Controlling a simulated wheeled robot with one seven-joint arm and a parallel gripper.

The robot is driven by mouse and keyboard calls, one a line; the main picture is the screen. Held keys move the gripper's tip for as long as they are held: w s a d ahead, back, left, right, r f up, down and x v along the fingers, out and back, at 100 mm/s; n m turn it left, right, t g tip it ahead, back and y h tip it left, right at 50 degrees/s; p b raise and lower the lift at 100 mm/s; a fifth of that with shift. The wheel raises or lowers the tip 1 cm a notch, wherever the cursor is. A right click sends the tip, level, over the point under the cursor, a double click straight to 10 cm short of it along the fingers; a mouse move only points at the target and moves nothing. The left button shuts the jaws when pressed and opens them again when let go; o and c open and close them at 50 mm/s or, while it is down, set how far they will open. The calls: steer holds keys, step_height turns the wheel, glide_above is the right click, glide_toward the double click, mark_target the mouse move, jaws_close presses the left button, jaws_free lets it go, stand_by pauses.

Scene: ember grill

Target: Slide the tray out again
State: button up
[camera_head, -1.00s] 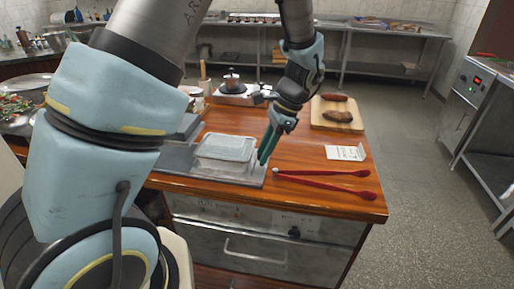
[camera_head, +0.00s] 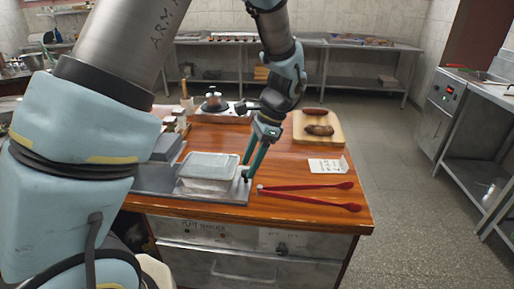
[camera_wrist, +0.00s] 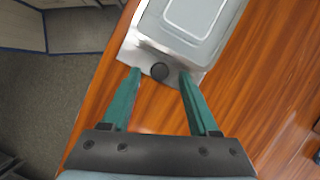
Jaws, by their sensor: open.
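A grey metal tray (camera_head: 215,197) lies at the front left of the wooden table, carrying a pale lidded container (camera_head: 208,168). In the wrist view the tray (camera_wrist: 133,48) has a round black knob (camera_wrist: 160,72) at its near end, and the container's grey lid (camera_wrist: 192,20) lies beyond it. My gripper (camera_head: 246,168) is at the tray's right end, fingers pointing down. In the wrist view my open gripper (camera_wrist: 159,74) has one green fingertip on each side of the knob, with gaps visible. The tray's left part is partly hidden by my arm.
Red tongs (camera_head: 310,187) lie just right of the tray. A white card (camera_head: 327,166) and a board (camera_head: 332,140) with dark food are farther back. A grey block-like unit (camera_head: 165,148) stands behind the tray's left part. A small burner (camera_head: 218,112) sits at the back.

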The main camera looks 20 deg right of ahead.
steer(key=b+v, duration=0.2)
steer(key=v, duration=0.7)
steer(key=shift+s, duration=0.1)
